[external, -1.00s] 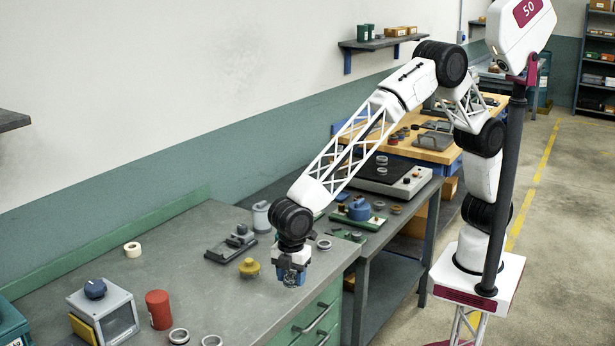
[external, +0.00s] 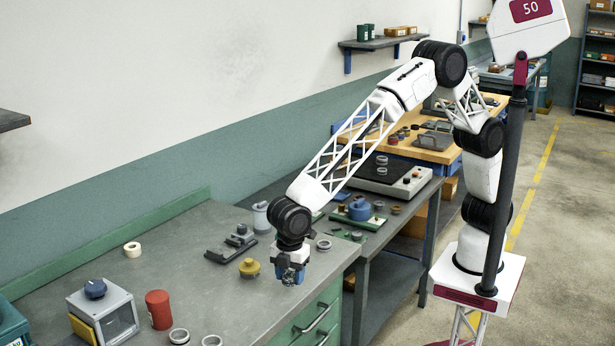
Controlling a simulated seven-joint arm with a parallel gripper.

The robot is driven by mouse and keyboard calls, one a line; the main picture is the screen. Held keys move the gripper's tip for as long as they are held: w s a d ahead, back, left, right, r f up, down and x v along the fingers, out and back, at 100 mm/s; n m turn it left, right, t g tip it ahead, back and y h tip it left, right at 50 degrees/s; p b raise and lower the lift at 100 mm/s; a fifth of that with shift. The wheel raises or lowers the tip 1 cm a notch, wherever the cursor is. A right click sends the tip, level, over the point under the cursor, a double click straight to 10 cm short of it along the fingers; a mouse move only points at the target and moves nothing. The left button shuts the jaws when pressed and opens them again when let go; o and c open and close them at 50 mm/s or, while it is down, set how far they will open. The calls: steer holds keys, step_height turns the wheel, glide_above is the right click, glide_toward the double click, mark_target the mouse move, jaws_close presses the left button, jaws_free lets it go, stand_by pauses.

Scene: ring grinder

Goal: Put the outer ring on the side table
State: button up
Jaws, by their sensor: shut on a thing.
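My gripper (external: 291,278) points down at the end of my arm, above the front right edge of the grey workbench. It is shut on a small grey metal thing, probably a ring, mostly hidden by the fingers. Two similar grey rings, one (external: 179,337) and another (external: 212,341), lie at the bench's front. Another ring (external: 323,244) lies near the bench's right end. I cannot tell which of these is the outer ring. A dark grey table (external: 372,246) adjoins the bench on the right; it may be the side table.
The workbench (external: 235,300) holds a yellow knobbed part (external: 250,267), a dark fixture (external: 228,247), a red cylinder (external: 159,310), a blue-knobbed box (external: 103,312) and a tape roll (external: 132,249). The adjoining table carries a blue part (external: 359,209) and a black-topped device (external: 385,175).

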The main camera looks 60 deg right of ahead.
steer(key=w+d+r+m, duration=0.3)
steer(key=w+d+m, duration=0.3)
steer(key=w+d, duration=0.95)
steer(key=w+d+r+m, duration=0.4)
steer(key=w+d, duration=0.7)
steer(key=w, duration=0.9)
steer(key=w+d+f+m, duration=0.3)
steer(key=w+d+f, duration=0.2)
steer(key=d, duration=0.8)
steer(key=w+d+f+m, duration=0.4)
steer(key=w+d+f, duration=0.1)
steer(key=d, duration=0.8)
steer(key=w+d+f+m, duration=0.3)
steer(key=w+d, duration=0.3)
steer(key=d, duration=0.7)
steer(key=shift+w+f, duration=0.3)
steer(key=shift+f, duration=0.6)
steer(key=d+f+m, duration=0.1)
steer(key=d, duration=0.3)
steer(key=d+f+m, duration=0.1)
steer(key=d, duration=0.3)
steer(key=d+f+m, duration=0.1)
steer(key=d+f, duration=0.1)
steer(key=d, duration=0.2)
steer(key=shift+w, duration=0.4)
steer(key=shift+r, duration=0.1)
